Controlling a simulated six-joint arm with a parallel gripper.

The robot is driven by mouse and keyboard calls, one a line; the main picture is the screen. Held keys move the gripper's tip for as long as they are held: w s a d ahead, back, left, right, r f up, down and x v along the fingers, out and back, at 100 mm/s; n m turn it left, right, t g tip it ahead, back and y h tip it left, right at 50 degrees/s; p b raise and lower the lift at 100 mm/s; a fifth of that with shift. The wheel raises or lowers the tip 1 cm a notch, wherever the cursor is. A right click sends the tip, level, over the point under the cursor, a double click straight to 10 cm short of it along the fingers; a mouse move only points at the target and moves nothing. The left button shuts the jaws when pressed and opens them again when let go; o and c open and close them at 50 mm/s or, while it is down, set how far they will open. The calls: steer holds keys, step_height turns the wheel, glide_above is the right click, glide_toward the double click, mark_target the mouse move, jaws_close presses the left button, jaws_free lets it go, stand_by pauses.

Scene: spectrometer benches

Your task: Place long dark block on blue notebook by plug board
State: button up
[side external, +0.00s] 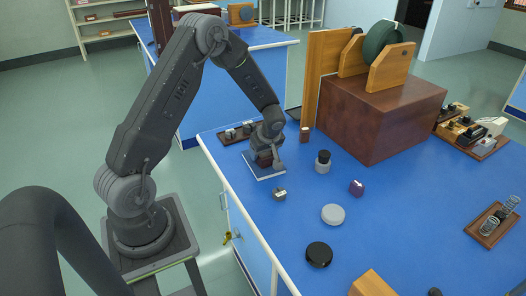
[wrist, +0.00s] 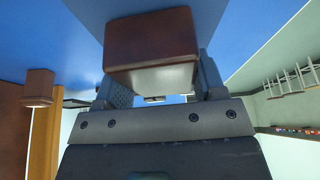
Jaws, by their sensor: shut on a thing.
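The long dark block (side external: 264,158) is reddish brown and held upright below my gripper (side external: 268,148), over the blue notebook (side external: 268,174). In the wrist view the block (wrist: 150,38) fills the space between the two fingers of my gripper (wrist: 155,68), which is shut on it. The notebook lies on the blue bench near its left edge, with pale page edges showing. I cannot tell if the block touches the notebook. The plug board (side external: 237,133), a dark base with several small posts, lies just behind the notebook, partly beside my wrist.
A small metal-topped block (side external: 280,194) lies in front of the notebook. A black-lidded jar (side external: 323,161), a purple block (side external: 356,187), a white disc (side external: 333,214) and a black disc (side external: 319,254) stand to the right. A large brown box (side external: 382,115) stands behind them.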

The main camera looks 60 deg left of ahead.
steer(key=o, duration=1)
steer(key=shift+f, duration=0.1)
steer(key=shift+c, duration=0.2)
steer(key=s+d+r+m+t+h, duration=0.1)
steer(key=s+d+r+m, duration=0.25)
steer(key=d+r, duration=0.55)
steer(key=s+d+r+m+t, duration=0.2)
steer(key=s+d+r+m, duration=0.3)
steer(key=r, duration=0.8)
steer(key=s+d+r+m+t+h, duration=0.2)
steer(key=s+d+r+m, duration=0.3)
steer(key=s+d+m, duration=0.4)
steer(key=shift+s+d+t+h, duration=0.3)
steer(key=shift+s+d+h, duration=0.4)
steer(key=shift+s, duration=0.4)
steer(key=shift+m, duration=0.25)
